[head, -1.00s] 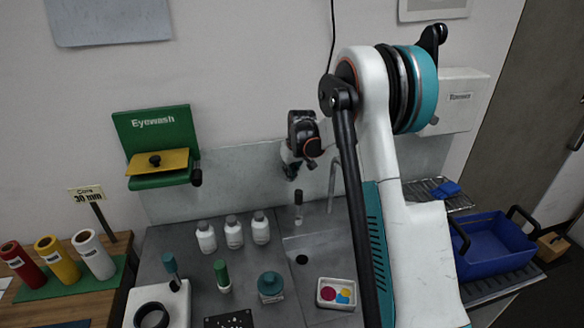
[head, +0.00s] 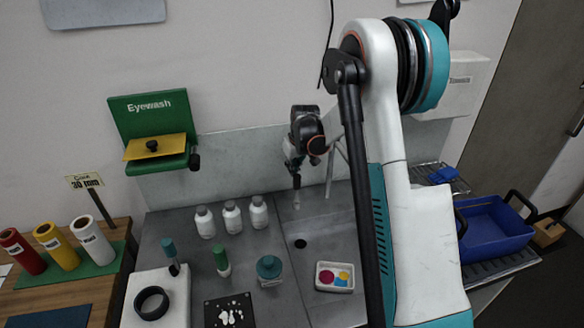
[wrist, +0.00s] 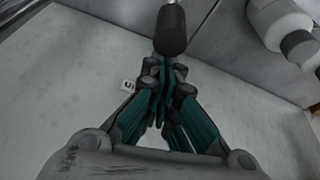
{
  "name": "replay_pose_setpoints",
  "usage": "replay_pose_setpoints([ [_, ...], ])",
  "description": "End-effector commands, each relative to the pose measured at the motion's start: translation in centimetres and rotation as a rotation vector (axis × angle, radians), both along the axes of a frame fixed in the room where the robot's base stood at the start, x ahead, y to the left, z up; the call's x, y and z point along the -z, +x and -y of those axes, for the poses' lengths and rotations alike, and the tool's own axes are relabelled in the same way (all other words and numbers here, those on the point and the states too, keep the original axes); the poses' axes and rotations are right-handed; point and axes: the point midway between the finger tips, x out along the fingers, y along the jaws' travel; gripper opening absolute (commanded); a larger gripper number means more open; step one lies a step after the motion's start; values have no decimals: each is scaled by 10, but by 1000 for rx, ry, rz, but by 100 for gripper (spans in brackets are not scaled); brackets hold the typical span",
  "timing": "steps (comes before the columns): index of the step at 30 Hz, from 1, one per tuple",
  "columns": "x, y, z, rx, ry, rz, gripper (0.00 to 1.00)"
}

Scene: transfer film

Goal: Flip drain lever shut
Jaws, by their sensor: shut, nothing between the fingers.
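The drain lever, a dark cylindrical handle (head: 296,182) on a paler stem, stands upright at the back of the grey sink counter, behind the round drain hole (head: 300,243). My gripper (head: 291,168) is at the upper end of the lever, pointing down. In the wrist view the dark handle (wrist: 171,31) is just beyond my gripper's fingertips (wrist: 163,64), with its metal stem running to the top edge. The fingers are together with nothing between them. I cannot tell whether they touch the handle.
A faucet (head: 331,172) stands right of the lever. White bottles (head: 232,217) stand to the left; they also show in the wrist view (wrist: 278,20). A teal jar (head: 269,270) and a small tray (head: 334,277) are in front. The backsplash (head: 245,160) is close behind.

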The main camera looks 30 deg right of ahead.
Motion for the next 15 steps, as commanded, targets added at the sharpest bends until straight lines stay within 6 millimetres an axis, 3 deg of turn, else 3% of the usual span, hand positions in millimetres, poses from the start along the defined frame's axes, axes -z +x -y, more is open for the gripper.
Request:
replay_pose_setpoints([
  [8, 0, -13, -3, 0, -17, 84, 0],
  [15, 1, -38, -7, 0, -54, 263, 0],
])
